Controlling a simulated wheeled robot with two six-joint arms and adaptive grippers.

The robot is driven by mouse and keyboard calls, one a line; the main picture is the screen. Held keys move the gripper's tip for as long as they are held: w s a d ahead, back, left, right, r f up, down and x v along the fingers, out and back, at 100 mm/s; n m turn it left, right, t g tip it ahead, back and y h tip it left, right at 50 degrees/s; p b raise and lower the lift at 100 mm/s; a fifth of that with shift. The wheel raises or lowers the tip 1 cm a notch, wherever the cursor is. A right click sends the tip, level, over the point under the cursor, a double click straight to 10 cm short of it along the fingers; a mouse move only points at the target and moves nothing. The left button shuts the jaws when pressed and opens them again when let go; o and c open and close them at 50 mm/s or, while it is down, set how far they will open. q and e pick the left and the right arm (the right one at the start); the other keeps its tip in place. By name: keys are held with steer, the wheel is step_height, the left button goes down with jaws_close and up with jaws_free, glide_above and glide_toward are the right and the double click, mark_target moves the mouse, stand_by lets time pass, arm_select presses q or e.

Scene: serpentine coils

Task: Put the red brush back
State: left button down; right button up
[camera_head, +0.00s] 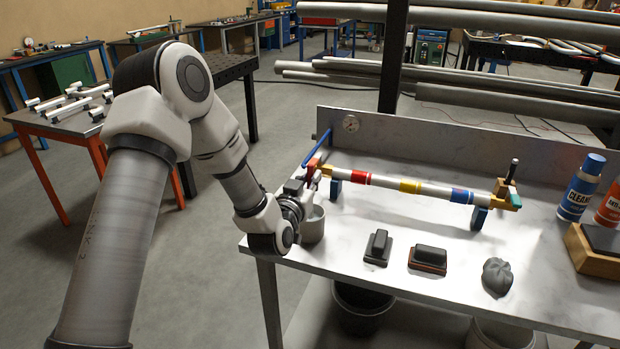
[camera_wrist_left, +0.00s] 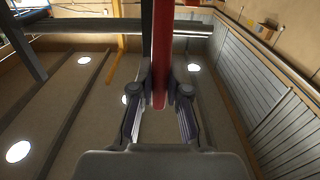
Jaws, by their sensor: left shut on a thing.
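My left gripper (camera_head: 310,178) is at the left end of the workbench, above and beside a grey cup (camera_head: 312,226). In the left wrist view, the gripper (camera_wrist_left: 159,95) is shut on a long red bar, which looks like the handle of the red brush (camera_wrist_left: 162,45). In the head view only a small red part shows at the fingers, and the brush's bristles cannot be made out. The gripper partly hides the cup's rim. I cannot tell whether the brush touches the cup. My right gripper is not in view.
A blue rod (camera_head: 318,147) slants up behind the gripper. A tube with coloured bands (camera_head: 385,182) rests on blue supports close to its right. Two dark blocks (camera_head: 378,246) (camera_head: 428,258), a grey lump (camera_head: 497,276) and bottles (camera_head: 580,188) stand on the workbench (camera_head: 390,285).

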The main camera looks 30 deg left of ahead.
arm_select(q)
steer(key=shift+f+b, duration=1.7)
steer(key=shift+f, duration=0.55)
steer(key=shift+f+b, duration=0.35)
steer(key=c, duration=1.1)
jaws_free()
steer(key=v, duration=0.7)
steer(key=shift+s, duration=0.25)
